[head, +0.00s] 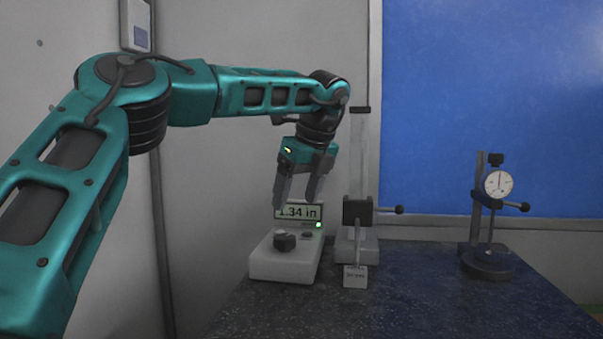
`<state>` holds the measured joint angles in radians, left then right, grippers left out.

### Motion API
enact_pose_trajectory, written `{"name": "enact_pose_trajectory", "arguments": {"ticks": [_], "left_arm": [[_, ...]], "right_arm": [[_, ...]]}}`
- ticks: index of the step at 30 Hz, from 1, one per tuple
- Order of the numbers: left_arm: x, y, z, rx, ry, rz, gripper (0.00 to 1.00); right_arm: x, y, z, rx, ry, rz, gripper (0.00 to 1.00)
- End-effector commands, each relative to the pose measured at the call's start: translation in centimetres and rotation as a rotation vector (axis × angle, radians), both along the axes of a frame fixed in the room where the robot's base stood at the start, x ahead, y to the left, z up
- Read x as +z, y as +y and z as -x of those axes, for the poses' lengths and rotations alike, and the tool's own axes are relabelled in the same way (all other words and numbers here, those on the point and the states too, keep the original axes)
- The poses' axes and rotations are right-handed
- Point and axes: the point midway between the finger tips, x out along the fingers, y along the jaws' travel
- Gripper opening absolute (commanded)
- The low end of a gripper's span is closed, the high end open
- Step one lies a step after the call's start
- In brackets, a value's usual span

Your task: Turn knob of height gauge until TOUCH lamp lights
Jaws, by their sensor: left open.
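The white control box (284,265) stands on the dark table's left part. A dark knob (284,241) sits on its top, and a small dark button is to the right of it. Its display (290,211) reads 1.34 in, partly covered by my finger. A small green lamp (319,225) below the display's right end glows; its label is too small to read. The height gauge (358,180) with clear column and dark slider stands just right of the box. My left gripper (295,199) is open and empty, pointing down above the knob, apart from it. My right gripper is not in view.
A dial gauge on a stand (487,262) is at the table's right. The speckled dark table (420,305) is clear in front. A grey wall and blue panel (485,90) are behind.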

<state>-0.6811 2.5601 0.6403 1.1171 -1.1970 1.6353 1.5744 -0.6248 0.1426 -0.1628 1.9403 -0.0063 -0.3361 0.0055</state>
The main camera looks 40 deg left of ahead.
Motion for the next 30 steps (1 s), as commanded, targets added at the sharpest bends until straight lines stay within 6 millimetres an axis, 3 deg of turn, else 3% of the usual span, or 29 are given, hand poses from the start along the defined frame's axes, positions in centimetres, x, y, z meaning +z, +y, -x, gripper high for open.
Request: {"name": "enact_pose_trajectory", "arguments": {"ticks": [1,9,30], "left_arm": [[1.3,-0.4,0.1,0.001,-0.001,0.002,0.73],[3.1,-1.2,0.2,0.001,0.001,0.0,0.73],[3.3,-1.3,0.3,0.0,0.001,0.0,0.73]], "right_arm": [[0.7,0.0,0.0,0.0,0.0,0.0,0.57],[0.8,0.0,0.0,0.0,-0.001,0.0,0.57],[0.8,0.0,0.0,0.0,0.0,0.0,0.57]]}}
